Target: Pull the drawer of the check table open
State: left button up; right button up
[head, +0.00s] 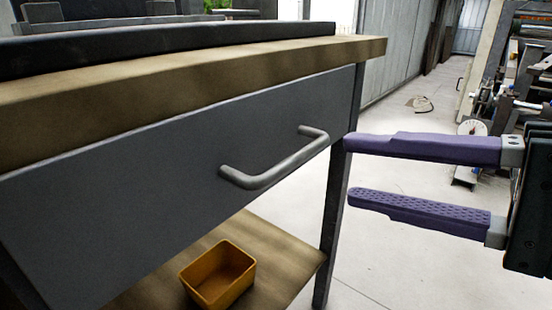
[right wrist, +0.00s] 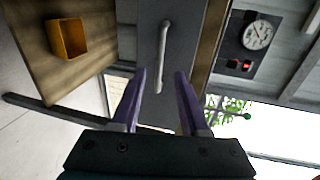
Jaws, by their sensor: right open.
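The check table has a wooden top (head: 200,68) and a dark grey drawer front (head: 110,190). The drawer looks closed under the top. A grey bar handle (head: 275,168) is fixed to the drawer front; in the right wrist view the handle (right wrist: 164,50) lies ahead, between the lines of the two fingers. My right gripper (head: 348,170) has purple fingers and is open and empty. Its fingertips point at the handle from the right and appear apart from it. It also shows in the right wrist view (right wrist: 160,75). My left gripper is not in view.
An orange bin (head: 218,275) sits on the table's lower wooden shelf (head: 285,262). A dark table leg (head: 334,225) stands below the drawer's right end. Pale floor (head: 400,270) is clear to the right, with machinery (head: 530,70) at the far right.

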aim_at(297, 163)
jog(key=b+x, duration=0.1)
jog(key=x, duration=0.7)
jog(key=shift+b, duration=0.3)
jog(key=shift+w+a, duration=0.1)
jog(key=shift+a, duration=0.15)
jog(key=c, duration=0.7)
grip_shut()
